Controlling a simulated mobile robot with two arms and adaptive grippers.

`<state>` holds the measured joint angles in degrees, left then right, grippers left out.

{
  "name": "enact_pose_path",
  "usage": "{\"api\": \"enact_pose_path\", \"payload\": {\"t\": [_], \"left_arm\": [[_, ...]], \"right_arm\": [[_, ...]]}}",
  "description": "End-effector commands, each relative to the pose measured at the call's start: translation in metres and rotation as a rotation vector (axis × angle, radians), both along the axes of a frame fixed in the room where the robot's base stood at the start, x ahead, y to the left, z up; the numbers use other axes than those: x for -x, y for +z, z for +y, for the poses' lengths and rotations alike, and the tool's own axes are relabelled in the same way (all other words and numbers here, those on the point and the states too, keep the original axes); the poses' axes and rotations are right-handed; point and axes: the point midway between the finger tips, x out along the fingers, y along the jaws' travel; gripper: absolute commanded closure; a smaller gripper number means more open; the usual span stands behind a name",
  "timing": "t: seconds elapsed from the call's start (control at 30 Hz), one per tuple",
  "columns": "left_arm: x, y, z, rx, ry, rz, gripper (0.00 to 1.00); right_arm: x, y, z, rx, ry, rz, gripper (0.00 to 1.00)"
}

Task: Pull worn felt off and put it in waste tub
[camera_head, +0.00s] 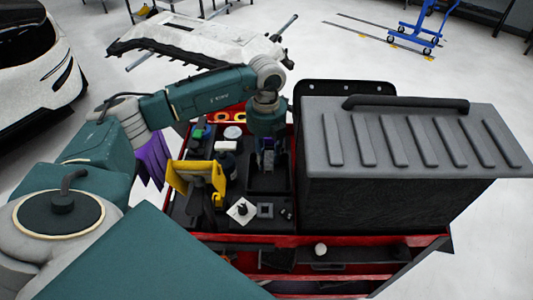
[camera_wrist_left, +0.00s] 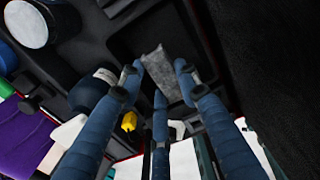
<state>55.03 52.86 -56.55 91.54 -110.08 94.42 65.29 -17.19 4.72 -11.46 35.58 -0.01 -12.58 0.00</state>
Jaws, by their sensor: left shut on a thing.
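My left gripper (camera_head: 267,158) points down over a dark open tub (camera_head: 262,188) in the red cart. In the left wrist view its blue fingers (camera_wrist_left: 159,82) are closed around a grey, fuzzy strip, which looks like the worn felt (camera_wrist_left: 157,65). The strip sits between the fingertips, over the dark tub (camera_wrist_left: 125,45). I cannot tell whether it touches the tub's floor. In the head view the felt is hard to make out behind the fingers. My right gripper is out of view.
A yellow holder (camera_head: 182,178) and a white card (camera_head: 243,210) lie left of and in front of the tub. Purple cloths (camera_head: 153,157) hang at the cart's left side. A large grey-lidded box (camera_head: 400,200) blocks the right. A white car bumper (camera_head: 190,38) stands behind.

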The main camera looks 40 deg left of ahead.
Motion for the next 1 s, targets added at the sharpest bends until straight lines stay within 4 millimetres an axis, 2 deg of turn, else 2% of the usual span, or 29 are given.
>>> {"api": "enact_pose_path", "payload": {"t": [0.03,0.5,1.0], "left_arm": [[0.000,-0.009,0.000,0.001,0.000,0.001,0.77],[0.000,-0.053,0.000,0.000,0.000,0.000,0.77],[0.000,-0.056,0.000,0.000,0.000,-0.001,0.77]], "right_arm": [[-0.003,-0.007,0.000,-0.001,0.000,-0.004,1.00],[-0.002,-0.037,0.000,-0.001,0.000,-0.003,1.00],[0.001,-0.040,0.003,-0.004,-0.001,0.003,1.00]]}}
